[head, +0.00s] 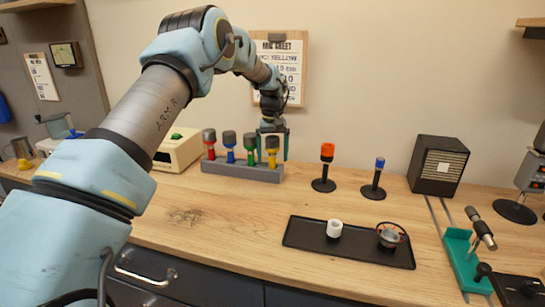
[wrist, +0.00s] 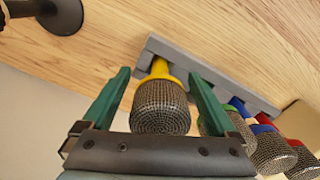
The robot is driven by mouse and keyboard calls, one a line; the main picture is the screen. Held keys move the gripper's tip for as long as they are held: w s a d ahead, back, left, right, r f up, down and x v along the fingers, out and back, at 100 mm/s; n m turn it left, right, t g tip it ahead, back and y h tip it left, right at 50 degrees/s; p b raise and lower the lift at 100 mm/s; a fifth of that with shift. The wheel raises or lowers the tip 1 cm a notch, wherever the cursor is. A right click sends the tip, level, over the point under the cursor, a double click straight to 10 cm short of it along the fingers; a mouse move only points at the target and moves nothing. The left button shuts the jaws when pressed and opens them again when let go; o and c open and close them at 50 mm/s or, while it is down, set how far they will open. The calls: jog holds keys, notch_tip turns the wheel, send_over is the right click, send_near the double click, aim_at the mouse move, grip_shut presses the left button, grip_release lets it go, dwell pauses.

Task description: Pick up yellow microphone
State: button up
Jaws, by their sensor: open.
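The yellow microphone (head: 272,146) stands upright at the right end of a grey rack (head: 236,173), with a dark mesh head on top. In the wrist view the yellow microphone (wrist: 160,103) lies between the two green fingers, its mesh head nearest the camera. My gripper (head: 272,140) is open above and around it, with a finger on each side and visible gaps. In the wrist view my gripper (wrist: 160,90) points down toward the grey rack (wrist: 205,72). Whether a finger touches the microphone cannot be seen.
Green (head: 250,148), blue (head: 230,147) and red (head: 209,144) microphones stand close by to the left in the rack. Orange-topped (head: 327,152) and blue-topped (head: 379,164) stands are to the right. A black tray (head: 300,236) lies in front. The counter before the rack is clear.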

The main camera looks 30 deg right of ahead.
grip_shut()
dwell(0.8)
